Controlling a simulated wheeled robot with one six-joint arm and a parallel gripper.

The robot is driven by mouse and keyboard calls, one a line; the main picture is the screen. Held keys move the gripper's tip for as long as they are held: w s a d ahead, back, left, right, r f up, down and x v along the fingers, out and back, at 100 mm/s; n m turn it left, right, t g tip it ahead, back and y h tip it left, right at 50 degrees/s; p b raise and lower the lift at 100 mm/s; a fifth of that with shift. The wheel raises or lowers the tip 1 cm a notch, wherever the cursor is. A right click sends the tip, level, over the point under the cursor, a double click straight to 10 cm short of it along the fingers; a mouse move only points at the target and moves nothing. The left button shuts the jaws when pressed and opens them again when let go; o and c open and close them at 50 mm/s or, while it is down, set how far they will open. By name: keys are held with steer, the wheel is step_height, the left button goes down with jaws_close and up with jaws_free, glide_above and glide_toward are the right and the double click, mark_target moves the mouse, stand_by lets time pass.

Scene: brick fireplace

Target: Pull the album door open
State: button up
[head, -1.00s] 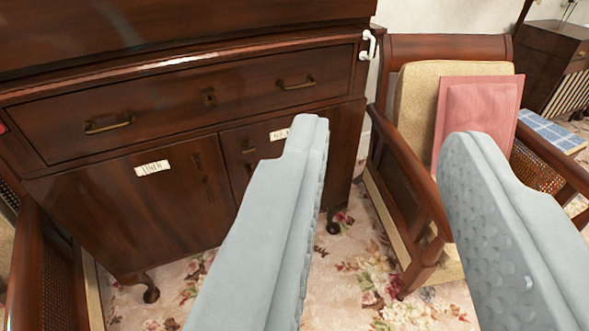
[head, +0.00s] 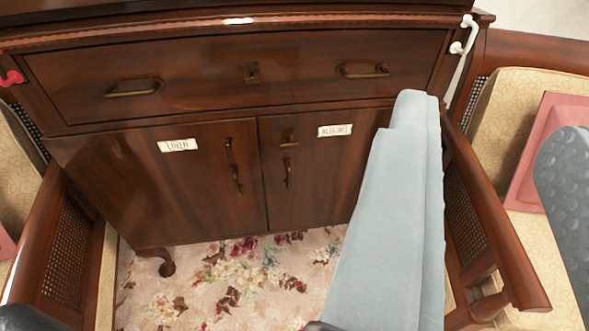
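The album door (head: 325,190) is the right lower door of a dark wooden cabinet. It carries a white label (head: 334,130) that seems to read "albums". Its brass handle (head: 287,172) hangs near the left edge, with a lock fitting above it. The door is closed. My gripper (head: 490,130) is open and empty, its two pale blue-grey fingers wide apart. The left finger covers the right part of the album door; the right finger is at the right picture edge, over an armchair. Whether a finger touches the cabinet is unclear.
The left door (head: 140,195), labelled "linen", is closed, as is the wide drawer (head: 210,85) above. Armchairs flank the cabinet at left (head: 65,240) and right (head: 480,215); the right one holds a pink cushion (head: 535,150). Floral carpet (head: 230,280) is clear in front.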

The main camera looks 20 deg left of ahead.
steer(key=w+a+f+n+y, duration=0.1)
steer(key=w+a+f, duration=0.3)
steer(key=w+f, duration=0.65)
steer(key=n+g+y, duration=0.1)
steer(key=n+y, duration=0.2)
steer(key=y, duration=0.2)
glide_toward(289, 175)
steer(key=x, duration=0.9)
steer(key=shift+f, duration=0.15)
jaws_close()
